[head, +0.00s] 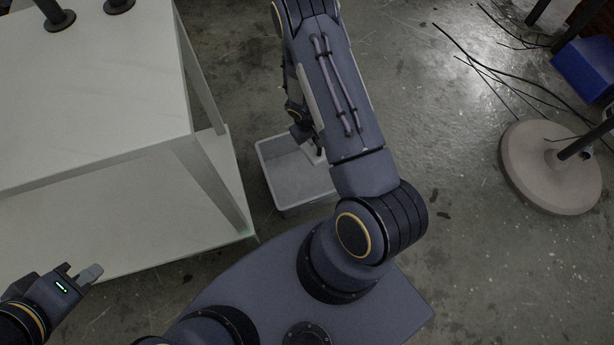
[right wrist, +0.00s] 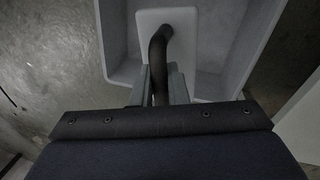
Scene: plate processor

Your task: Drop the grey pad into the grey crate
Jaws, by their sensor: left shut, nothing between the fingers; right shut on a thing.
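The grey crate (head: 300,185) stands on the floor beside the white table, partly hidden by my right arm in the head view. In the right wrist view its pale walls (right wrist: 116,40) surround the view below my gripper. My right gripper (right wrist: 160,84) is shut on the dark curved handle of the grey pad (right wrist: 186,55). The pad's light plate is over the crate's opening or inside it; I cannot tell how high it is above the crate floor. My left gripper (head: 84,272) is shut and empty at the lower left, away from the crate.
The white table (head: 90,90) with a lower shelf (head: 110,220) stands left of the crate. A round stand base (head: 550,165), loose cables (head: 490,75) and a blue box (head: 585,68) are at the right. The floor between the crate and the stand base is clear.

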